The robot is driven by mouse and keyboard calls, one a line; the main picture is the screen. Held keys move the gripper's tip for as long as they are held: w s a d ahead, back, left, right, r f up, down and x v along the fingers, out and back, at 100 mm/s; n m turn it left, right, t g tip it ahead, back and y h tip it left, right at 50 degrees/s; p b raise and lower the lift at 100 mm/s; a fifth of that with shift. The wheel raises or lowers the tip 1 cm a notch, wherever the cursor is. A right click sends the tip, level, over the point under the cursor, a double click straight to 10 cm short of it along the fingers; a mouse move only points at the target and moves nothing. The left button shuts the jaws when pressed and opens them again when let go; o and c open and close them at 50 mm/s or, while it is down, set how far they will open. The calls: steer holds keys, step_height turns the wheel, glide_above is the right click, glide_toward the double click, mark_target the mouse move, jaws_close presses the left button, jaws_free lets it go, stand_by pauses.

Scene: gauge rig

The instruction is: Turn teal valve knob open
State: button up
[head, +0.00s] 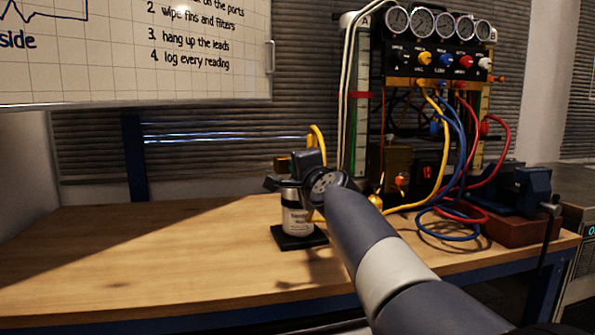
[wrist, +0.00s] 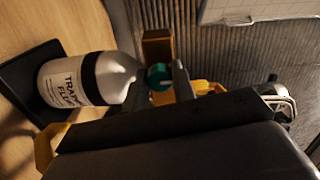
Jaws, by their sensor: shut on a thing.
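The teal valve knob (wrist: 158,76) shows in the wrist view, at the neck end of a white bottle (wrist: 88,80) with a printed label. In the head view my gripper (head: 290,180) is at the top of the bottle (head: 297,218), and the knob is hidden there. The bottle stands upright on a black base (head: 298,240). The knob's exact turn angle cannot be told.
The gauge rig (head: 440,60) with round dials and coloured hoses (head: 455,150) stands at the back right. A yellow hose (head: 318,140) rises just behind my gripper. A blue vise (head: 520,190) sits at the right. The wooden bench (head: 120,250) is clear on the left.

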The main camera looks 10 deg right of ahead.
steer(key=o, duration=1)
steer(key=shift+s, duration=0.15)
steer(key=s, duration=1)
steer(key=shift+s+d, duration=0.25)
steer(key=shift+d, duration=0.2)
steer(key=w+a, duration=0.1)
steer(key=w, duration=0.9)
steer(key=shift+w, duration=0.4)
steer(key=shift+s, duration=0.1)
